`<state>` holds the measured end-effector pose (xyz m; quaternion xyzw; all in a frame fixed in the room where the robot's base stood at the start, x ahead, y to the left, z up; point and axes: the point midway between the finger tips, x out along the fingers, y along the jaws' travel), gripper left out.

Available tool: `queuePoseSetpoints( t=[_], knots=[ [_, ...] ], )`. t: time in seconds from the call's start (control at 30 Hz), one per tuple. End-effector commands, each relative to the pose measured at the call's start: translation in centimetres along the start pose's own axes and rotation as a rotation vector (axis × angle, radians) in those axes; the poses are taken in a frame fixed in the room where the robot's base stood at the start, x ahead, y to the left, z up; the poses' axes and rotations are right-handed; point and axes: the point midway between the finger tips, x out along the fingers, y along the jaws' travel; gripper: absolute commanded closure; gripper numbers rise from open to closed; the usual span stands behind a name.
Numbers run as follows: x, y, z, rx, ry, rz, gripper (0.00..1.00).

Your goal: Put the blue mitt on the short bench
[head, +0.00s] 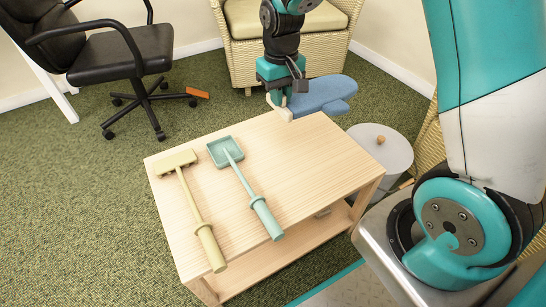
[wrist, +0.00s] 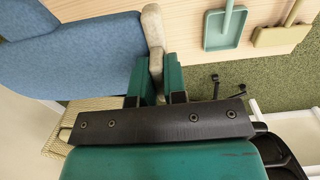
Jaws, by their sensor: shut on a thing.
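The blue mitt (head: 325,93) has a cream cuff and is held above the far right edge of the short wooden bench (head: 255,140). My gripper (head: 283,101) is shut on the cuff. In the wrist view the mitt (wrist: 75,60) fills the upper left, and my gripper (wrist: 160,80) pinches its cream cuff (wrist: 153,35). The mitt's body sticks out to the right, past the bench edge. I cannot tell exactly how high the cuff is above the bench top.
A teal dustpan-like tool (head: 240,175) and a yellow rake-like tool (head: 190,200) lie on the bench's left half. The bench's right part is bare. A white round bin (head: 385,150) stands right of the bench. A wicker chair (head: 255,50) and a black office chair (head: 115,55) stand behind.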

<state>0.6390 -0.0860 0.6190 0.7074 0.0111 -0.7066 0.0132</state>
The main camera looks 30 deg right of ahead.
Motion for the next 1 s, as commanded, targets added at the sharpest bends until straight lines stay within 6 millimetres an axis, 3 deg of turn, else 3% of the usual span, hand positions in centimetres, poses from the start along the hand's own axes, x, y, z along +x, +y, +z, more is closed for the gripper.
queuePoseSetpoints(
  t=[0.03,0.1,0.33,0.67,0.83,1.0],
  knots=[
    [2.3,0.0,0.1,0.0,-0.006,0.0,1.0],
    [4.3,0.0,0.1,0.0,-0.005,0.0,1.0],
    [10.1,0.0,0.1,0.0,-0.002,0.0,1.0],
    [13.2,0.0,0.0,0.0,0.0,0.0,1.0],
    [16.0,0.0,0.1,0.0,-0.001,0.0,1.0],
    [16.4,0.0,0.0,0.0,0.001,0.0,1.0]
  ],
)
